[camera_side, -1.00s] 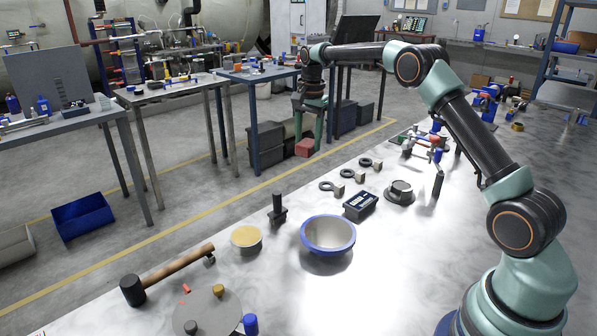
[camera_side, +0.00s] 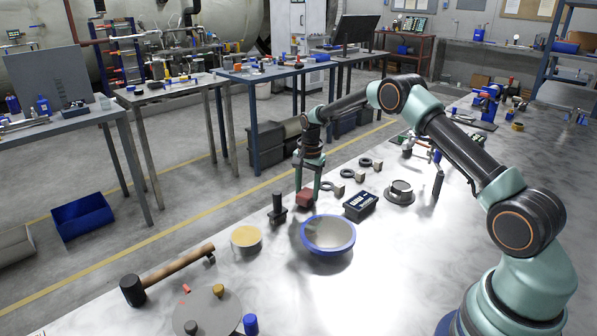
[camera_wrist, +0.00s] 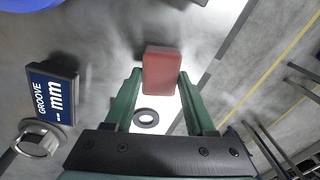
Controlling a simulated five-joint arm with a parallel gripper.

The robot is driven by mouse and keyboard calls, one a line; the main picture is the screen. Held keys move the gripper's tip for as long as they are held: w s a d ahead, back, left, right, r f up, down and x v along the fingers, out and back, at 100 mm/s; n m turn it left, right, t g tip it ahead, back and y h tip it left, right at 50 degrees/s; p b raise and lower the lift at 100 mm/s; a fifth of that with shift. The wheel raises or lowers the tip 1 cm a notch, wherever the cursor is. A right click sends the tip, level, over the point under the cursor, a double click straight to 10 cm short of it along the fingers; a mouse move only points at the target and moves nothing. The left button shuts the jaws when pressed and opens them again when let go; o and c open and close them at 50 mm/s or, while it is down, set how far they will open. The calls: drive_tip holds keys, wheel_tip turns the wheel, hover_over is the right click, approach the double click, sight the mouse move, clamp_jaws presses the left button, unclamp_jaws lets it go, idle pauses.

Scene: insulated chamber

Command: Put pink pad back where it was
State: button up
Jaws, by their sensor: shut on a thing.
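The pink pad, a dull reddish block (camera_side: 305,198), is held between the fingertips of my gripper (camera_side: 308,182). In the side view it hangs at or just above the far edge of the bench, behind the blue-rimmed bowl; I cannot tell whether it touches the bench. In the wrist view the pad (camera_wrist: 161,70) sits between the two green fingers of my gripper (camera_wrist: 160,85), which are shut on it.
The blue-rimmed bowl (camera_side: 328,234) stands in front of the pad. A dark upright post (camera_side: 278,208) is to its left. The dark "GROOVE mm" gauge (camera_side: 360,206) and dark rings (camera_side: 347,173) are to its right. A tan-topped round pot (camera_side: 246,240) stands further left.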

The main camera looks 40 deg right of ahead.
drive_tip(key=shift+f, duration=0.2)
drive_tip(key=o, duration=1.2)
wheel_tip(320, 180, up, 12)
wheel_tip(320, 180, up, 8)
drive_tip(key=n+t, duration=0.1)
drive_tip(key=n, duration=0.3)
hover_over(308, 194)
drive_tip(key=s+a, duration=0.4)
drive_tip(key=s+a+r+n+t, duration=0.1)
drive_tip(key=s+a+n, duration=0.4)
drive_tip(key=s, duration=0.5)
drive_tip(key=s+a+r+n+t, duration=0.2)
drive_tip(key=s+a+n, duration=0.2)
drive_tip(key=s, duration=0.7)
drive_tip(key=shift+s+a+r+n+t, duration=0.25)
drive_tip(key=shift+a+n+t, duration=0.15)
drive_tip(key=shift+n, duration=0.5)
